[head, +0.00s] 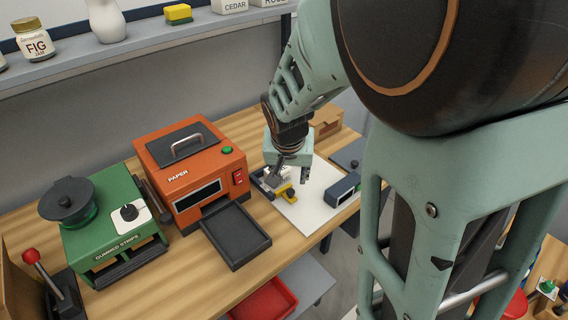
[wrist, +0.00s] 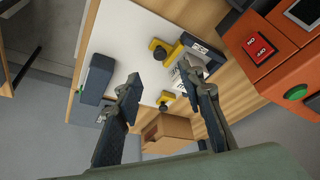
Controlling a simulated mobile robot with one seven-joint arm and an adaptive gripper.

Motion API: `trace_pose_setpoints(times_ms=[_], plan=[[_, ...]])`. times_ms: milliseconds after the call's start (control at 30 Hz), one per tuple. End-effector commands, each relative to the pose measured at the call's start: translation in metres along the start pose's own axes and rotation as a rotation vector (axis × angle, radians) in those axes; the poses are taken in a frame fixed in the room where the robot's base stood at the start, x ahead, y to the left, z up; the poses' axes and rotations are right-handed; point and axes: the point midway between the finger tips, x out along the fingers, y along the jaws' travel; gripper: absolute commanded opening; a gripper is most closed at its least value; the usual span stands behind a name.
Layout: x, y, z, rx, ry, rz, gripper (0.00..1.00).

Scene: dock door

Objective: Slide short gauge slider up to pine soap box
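Two yellow sliders with dark knobs are on a white board (wrist: 128,34). One slider (wrist: 171,54) is toward the top in the wrist view and also shows in the head view (head: 284,189); the other slider (wrist: 167,97) is lower. I cannot tell for certain which is the short gauge slider. A white lettered piece (wrist: 176,78), perhaps the pine soap box, lies between them beside the right finger, partly hidden; its lettering is unreadable. My gripper (wrist: 160,74) is open over the board, fingers wide apart. In the head view my gripper (head: 291,178) partly covers the gauge area.
A blue-grey block (wrist: 96,79) stands on the board's far side from the orange paper machine (head: 190,150). A cardboard box (head: 325,121) stands behind my gripper. The machine's dark tray (head: 236,236) juts forward. A green machine (head: 105,225) stands farther left.

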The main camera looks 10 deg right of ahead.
Motion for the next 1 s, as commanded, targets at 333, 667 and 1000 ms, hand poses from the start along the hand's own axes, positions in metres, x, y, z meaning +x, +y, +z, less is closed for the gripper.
trace_pose_setpoints(times_ms=[333,667,1000], plan=[[-0.020,0.000,0.000,-0.001,0.001,0.000,0.36],[-0.020,0.001,0.000,0.013,-0.002,0.001,0.25],[-0.016,0.036,0.009,0.591,-0.097,0.017,0.00]])
